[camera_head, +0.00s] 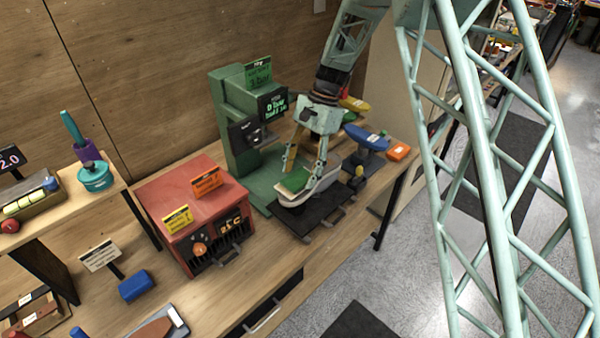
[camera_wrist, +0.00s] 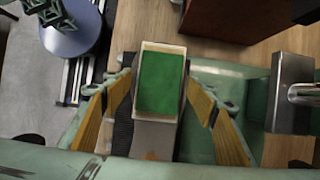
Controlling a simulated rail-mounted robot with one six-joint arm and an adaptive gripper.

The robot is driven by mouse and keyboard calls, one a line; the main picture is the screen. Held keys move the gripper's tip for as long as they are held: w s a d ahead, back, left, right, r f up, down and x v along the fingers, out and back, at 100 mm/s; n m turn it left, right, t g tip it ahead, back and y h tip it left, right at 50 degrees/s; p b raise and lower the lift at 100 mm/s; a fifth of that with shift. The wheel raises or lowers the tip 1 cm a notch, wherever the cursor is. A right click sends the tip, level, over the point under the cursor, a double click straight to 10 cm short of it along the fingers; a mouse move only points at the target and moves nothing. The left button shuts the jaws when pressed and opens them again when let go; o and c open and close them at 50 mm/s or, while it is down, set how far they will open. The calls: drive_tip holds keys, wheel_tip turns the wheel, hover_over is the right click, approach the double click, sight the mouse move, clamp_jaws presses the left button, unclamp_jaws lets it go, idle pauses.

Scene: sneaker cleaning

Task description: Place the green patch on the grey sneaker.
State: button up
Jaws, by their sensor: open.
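The green patch (camera_head: 294,180) has a pale rim and appears to lie on the grey sneaker (camera_head: 314,186), which rests on the black tray of the green machine. In the wrist view the patch (camera_wrist: 161,82) shows face up, with a grey surface (camera_wrist: 152,138) below it. My gripper (camera_head: 304,172) points down over the sneaker, with a finger on either side of the patch. In the wrist view its tan fingers (camera_wrist: 160,98) are spread, with gaps to both sides of the patch. Part of the sneaker is hidden by my gripper. I cannot tell whether the patch is fixed to it.
The green machine (camera_head: 238,130) stands close behind my gripper. A red box (camera_head: 165,192) with signs is to the left. The black tray (camera_head: 311,219) sticks out at the table's front. A blue-topped stand (camera_head: 368,138) and an orange block (camera_head: 398,152) are to the right.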

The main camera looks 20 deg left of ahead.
drive_tip(key=shift+r, duration=0.1)
drive_tip(key=v, duration=1.2)
drive_tip(key=shift+d, duration=0.1)
idle(0.8)
